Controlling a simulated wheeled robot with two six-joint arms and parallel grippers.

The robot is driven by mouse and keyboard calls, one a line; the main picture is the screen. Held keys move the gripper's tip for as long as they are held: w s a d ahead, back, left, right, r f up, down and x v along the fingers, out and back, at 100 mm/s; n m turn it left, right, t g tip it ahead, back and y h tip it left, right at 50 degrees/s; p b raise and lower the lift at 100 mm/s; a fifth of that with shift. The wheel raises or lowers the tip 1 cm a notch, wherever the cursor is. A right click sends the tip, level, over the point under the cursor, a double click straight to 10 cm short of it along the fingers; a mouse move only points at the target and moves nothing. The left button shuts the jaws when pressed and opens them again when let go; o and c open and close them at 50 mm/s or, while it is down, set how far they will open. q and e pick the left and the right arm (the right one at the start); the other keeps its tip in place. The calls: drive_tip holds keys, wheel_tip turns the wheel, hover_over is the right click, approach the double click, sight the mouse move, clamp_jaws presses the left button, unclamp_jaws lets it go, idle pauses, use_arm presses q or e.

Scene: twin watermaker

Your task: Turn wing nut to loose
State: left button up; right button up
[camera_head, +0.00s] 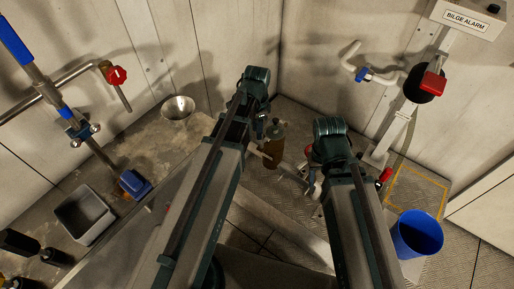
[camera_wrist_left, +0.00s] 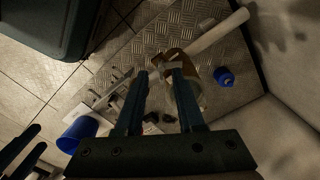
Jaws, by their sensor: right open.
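I cannot clearly make out the wing nut in either view. In the head view, a brown bottle-like housing (camera_head: 272,147) stands on the floor between my two arms. My left gripper (camera_head: 261,133) points down beside it and partly hides in my arm's outline. In the left wrist view, my left gripper (camera_wrist_left: 159,78) has its two fingers apart, with nothing seen held between them. A brown band (camera_wrist_left: 176,54) and a pale cylinder lie beyond the fingertips. My right gripper (camera_head: 315,187) is open, low and to the right of the brown housing, mostly hidden by its wrist.
A blue bucket (camera_head: 417,234) stands at the right near a yellow floor outline. A red-handled valve (camera_head: 116,76) is on the left pipework. A grey bin (camera_head: 84,214) and a metal bowl (camera_head: 178,107) sit at the left. A bilge alarm box (camera_head: 466,18) hangs at upper right.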

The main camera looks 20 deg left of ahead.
use_arm(q)
wheel_tip(320, 180, down, 8)
drive_tip(key=b, duration=0.6)
drive_tip(key=shift+b, duration=0.4)
drive_tip(key=shift+r, duration=0.1)
clamp_jaws()
